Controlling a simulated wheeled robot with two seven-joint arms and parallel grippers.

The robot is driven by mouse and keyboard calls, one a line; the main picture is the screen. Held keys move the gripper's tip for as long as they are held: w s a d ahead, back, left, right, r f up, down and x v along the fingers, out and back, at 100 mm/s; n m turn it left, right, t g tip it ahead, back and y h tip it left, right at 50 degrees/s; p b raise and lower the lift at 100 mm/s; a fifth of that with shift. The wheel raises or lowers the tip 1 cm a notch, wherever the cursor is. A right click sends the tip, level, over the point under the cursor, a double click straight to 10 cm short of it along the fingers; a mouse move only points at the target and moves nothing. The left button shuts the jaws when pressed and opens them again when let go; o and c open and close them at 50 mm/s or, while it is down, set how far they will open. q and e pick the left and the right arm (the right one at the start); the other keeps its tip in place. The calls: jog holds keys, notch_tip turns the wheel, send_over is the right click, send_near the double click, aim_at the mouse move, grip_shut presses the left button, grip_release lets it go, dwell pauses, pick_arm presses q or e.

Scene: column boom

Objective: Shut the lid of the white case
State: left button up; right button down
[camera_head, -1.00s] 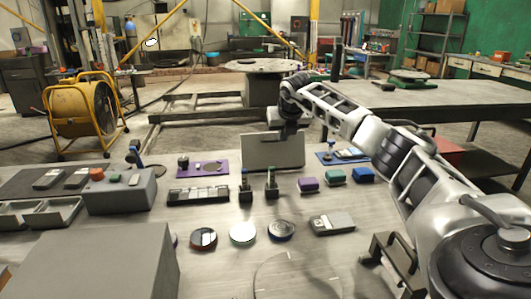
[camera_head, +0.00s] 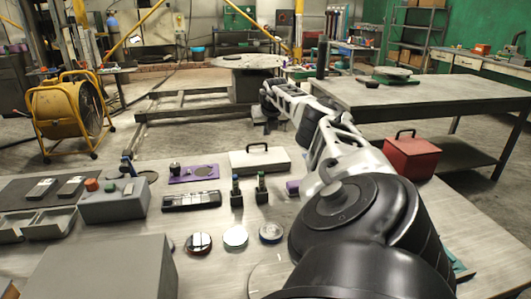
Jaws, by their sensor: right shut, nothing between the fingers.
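The white case (camera_head: 272,163) lies near the far edge of the table, in the middle of the view. Its top is flat and level, with the lid down, and a black handle shows at its back. My right arm comes in from the lower right and reaches out past the case. My right gripper (camera_head: 268,126) is beyond and above the back of the case, apart from it in the picture; its fingers are shut and small in view. My left gripper is not in view.
A red box (camera_head: 410,158) stands at the table's right. A purple tray (camera_head: 195,173), two small upright bottles, a long black case (camera_head: 191,201) and several round discs lie left and in front. A large grey box (camera_head: 100,270) fills the lower left. My arm hides the right part.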

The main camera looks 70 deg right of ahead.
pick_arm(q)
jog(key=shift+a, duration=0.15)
pick_arm(e)
jog(key=shift+w, duration=0.1)
pick_arm(q)
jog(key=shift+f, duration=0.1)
jog(key=b, duration=0.1)
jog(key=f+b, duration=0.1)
jog(key=b, duration=0.1)
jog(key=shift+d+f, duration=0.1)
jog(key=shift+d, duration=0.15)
pick_arm(e)
jog(key=v, duration=1.6)
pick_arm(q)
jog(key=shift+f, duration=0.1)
